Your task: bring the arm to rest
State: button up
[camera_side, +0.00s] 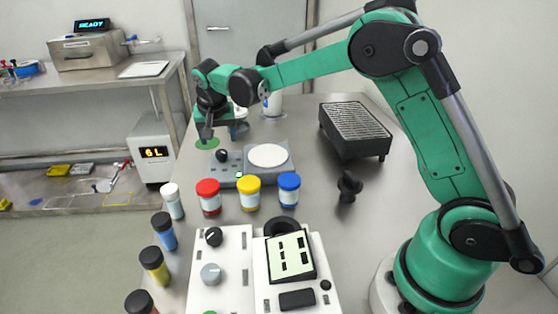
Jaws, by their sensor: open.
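My green arm reaches from its base at the right across the table (320,190) to the back left. My gripper (206,134) points down at the table's left side, left of the hotplate (268,156) and just above a green disc (208,145). It looks empty, with its jaws open; the fingers are small and dark here. Whether they touch the disc I cannot tell. The wrist partly hides a dark and green device (236,127) behind it.
Red (208,196), yellow (248,192) and blue-capped (288,190) jars stand before the hotplate. Several small bottles line the left edge, including a white one (172,200). A black grated box (355,130), a black knobbed piece (348,188) and a control panel (222,270) also stand here.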

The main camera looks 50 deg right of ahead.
jog(key=shift+r, duration=0.1)
jog(key=shift+s+r, duration=0.3)
jog(key=s+a+r+n+t+y, duration=0.15)
jog(key=s+r+n, duration=0.25)
jog(key=s+r, duration=0.45)
jog(key=s+a+f+n+t+y, duration=0.1)
jog(key=s+f+n, duration=0.3)
jog(key=s, duration=0.7)
jog(key=shift+s+a+t, duration=0.3)
jog(key=shift+a+t, duration=0.35)
jog(key=shift+a, duration=0.05)
jog(key=shift+f, duration=0.1)
